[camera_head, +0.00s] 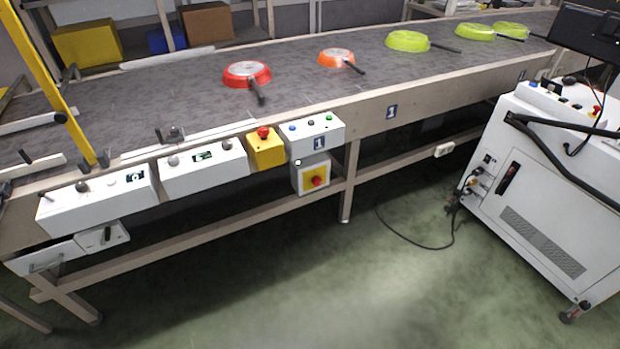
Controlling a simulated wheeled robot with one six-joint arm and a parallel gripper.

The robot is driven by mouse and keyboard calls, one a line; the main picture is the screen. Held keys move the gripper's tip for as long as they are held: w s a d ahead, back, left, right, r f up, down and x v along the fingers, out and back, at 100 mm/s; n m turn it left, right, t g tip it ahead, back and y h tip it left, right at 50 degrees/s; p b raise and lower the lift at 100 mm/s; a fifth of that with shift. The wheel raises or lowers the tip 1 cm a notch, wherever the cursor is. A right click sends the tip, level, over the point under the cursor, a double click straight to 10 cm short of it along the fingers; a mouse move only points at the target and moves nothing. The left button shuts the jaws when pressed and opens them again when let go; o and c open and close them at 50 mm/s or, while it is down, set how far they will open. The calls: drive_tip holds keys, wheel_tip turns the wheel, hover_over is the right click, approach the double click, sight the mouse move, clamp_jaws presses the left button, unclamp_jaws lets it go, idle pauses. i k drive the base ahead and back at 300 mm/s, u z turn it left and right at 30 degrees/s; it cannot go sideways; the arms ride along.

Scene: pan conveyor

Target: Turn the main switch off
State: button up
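A red rotary switch (317,181) sits on a yellow plate on the front of a small white box (298,178). The box hangs under the conveyor's front edge, below a white button panel (325,138) marked 1. The switch looks like the main switch, but no label on it is readable. Its knob is too small to tell which way it is turned. My gripper is not in view.
A red emergency button on a yellow box (267,150) sits above left. Red, orange and green pans stand on the conveyor belt (200,100). A white wheeled cabinet (535,185) stands right, with a cable on the floor. The green floor (330,275) in front is mostly clear.

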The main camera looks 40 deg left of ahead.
sight(316, 181)
drive_tip(key=u, duration=0.75)
drive_tip(key=i, duration=0.9)
drive_tip(key=u, duration=0.85)
